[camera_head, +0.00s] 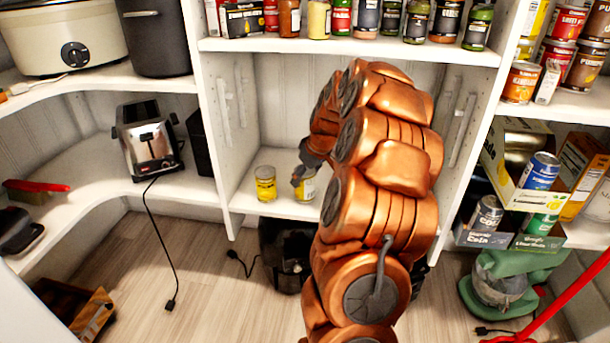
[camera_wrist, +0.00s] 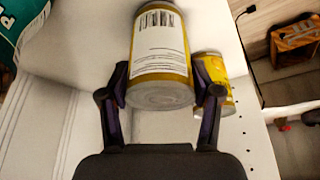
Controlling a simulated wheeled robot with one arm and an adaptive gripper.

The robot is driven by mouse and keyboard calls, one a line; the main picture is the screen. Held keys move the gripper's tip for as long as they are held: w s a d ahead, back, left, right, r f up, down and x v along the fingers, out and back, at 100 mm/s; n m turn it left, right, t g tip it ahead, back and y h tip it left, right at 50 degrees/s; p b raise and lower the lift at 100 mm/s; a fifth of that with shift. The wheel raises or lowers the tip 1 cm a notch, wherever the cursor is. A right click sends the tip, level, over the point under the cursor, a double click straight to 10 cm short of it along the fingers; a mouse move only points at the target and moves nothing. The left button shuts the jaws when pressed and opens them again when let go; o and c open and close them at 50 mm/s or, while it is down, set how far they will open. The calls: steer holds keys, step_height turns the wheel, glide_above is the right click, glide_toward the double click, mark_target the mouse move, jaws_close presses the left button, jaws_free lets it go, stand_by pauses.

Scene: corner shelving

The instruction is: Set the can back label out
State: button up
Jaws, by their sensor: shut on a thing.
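A yellow can with a white label (camera_wrist: 160,52) is between the two fingers of my gripper (camera_wrist: 163,88) in the wrist view. A barcode and small print on the label face the wrist camera. In the head view the same can (camera_head: 307,190) is partly hidden by my gripper (camera_head: 302,180), at the middle shelf. I cannot tell whether it touches the shelf. A second yellow can (camera_head: 265,184) stands upright on that shelf to the left. It also shows beside my right finger in the wrist view (camera_wrist: 214,70), partly covered.
The middle shelf (camera_head: 245,203) is otherwise mostly bare where I see it; my arm hides its right part. Jars and bottles (camera_head: 365,18) line the shelf above. A toaster (camera_head: 150,140) stands left, and drink cans in trays (camera_head: 540,172) stand right.

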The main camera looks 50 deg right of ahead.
steer(key=shift+f, duration=0.3)
steer(key=o, duration=1.7)
steer(key=shift+c, duration=0.2)
steer(key=v, duration=0.7)
steer(key=shift+s+r, duration=0.1)
steer(key=shift+r, duration=0.15)
